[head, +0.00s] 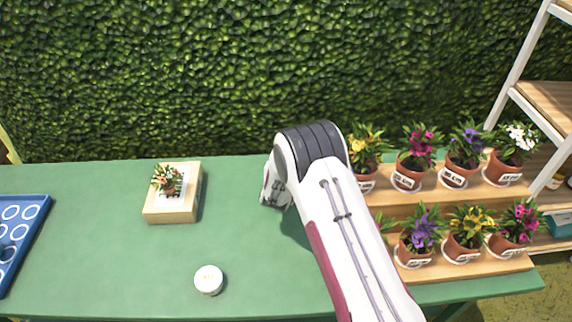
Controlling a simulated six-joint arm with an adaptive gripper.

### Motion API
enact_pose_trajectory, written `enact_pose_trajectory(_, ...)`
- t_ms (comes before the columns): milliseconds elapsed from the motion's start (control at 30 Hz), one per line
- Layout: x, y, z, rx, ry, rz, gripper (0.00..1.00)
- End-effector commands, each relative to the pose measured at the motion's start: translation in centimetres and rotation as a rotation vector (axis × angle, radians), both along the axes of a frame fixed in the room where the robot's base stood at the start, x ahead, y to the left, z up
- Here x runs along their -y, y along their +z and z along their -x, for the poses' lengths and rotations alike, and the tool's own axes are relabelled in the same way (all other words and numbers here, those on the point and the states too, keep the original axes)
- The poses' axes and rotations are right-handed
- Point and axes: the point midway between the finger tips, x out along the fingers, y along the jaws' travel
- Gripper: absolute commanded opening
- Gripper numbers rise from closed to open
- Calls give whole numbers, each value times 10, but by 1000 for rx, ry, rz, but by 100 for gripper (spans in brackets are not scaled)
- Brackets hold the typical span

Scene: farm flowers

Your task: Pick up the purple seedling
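Two potted seedlings with purple flowers stand on the stepped wooden rack at the right in the head view. One purple seedling (422,232) is on the lower step, near its left end. The other purple seedling (466,142) is on the upper step, between a magenta one and a white one. Both are in brown pots with white labels. My arm reaches up from the bottom of the view, left of the rack, and covers the rack's left end.
Yellow, magenta and white seedlings crowd the rack (480,266). A wooden box (172,216) with a small plant (166,179), a white round container (208,280) and a blue tray (40,222) are on the green table (110,255). The table's middle left is clear. Shelves stand far right.

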Motion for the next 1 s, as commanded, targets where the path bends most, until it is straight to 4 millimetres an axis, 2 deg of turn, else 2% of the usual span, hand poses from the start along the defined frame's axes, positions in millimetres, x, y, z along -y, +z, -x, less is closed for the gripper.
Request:
enact_pose_trajectory(467,0,0,0,0,0,0,36)
enact_pose_trajectory(500,0,0,0,0,0,0,34)
enact_pose_trajectory(633,0,0,0,0,0,0,0)
enact_pose_trajectory(1000,0,1,0,1,0,0,0)
